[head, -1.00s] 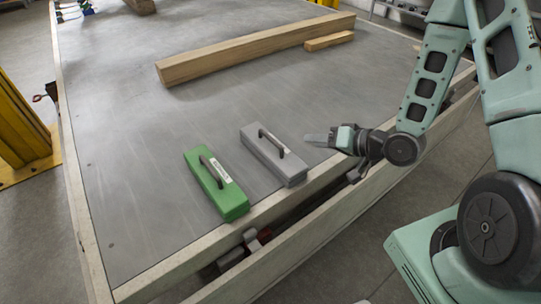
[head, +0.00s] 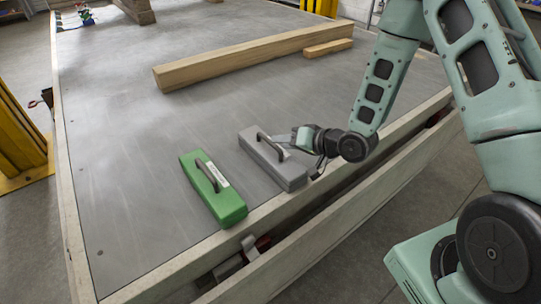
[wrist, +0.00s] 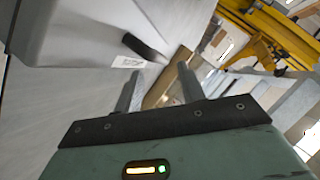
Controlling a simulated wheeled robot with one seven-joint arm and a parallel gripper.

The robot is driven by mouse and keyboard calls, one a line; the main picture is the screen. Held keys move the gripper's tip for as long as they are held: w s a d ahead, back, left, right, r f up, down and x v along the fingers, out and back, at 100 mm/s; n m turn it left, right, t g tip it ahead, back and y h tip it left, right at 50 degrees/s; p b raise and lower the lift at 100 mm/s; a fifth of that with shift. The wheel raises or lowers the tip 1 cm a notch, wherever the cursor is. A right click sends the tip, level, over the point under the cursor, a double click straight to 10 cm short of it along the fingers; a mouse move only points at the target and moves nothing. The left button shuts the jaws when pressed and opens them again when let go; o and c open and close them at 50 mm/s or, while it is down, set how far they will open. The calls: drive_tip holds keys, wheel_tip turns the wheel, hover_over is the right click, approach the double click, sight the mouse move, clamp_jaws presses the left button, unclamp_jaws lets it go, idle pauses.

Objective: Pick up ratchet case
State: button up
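Two cases with dark top handles lie on the metal trailer bed: a grey case (head: 262,165) and a green case (head: 229,207) to its left. Each has a white label by the handle; I cannot read which is the ratchet case. My gripper (head: 284,141) is at the right side of the grey case, near its handle. In the wrist view, the two fingers of my gripper (wrist: 158,73) stand apart with nothing gripped between them. The grey case (wrist: 75,30) fills the upper left there, its dark handle (wrist: 145,48) just beyond the fingers.
A long wooden beam (head: 235,62) and a short wood block (head: 328,48) lie farther back on the trailer bed (head: 120,130). The bed's raised pale edge (head: 180,262) runs along the near side. Yellow posts (head: 20,130) stand at the left. The bed left of the green case is clear.

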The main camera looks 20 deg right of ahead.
sight(276, 153)
drive_tip(key=shift+x, duration=1.95)
clamp_jaws()
drive_tip(key=shift+s+d+f, duration=0.1)
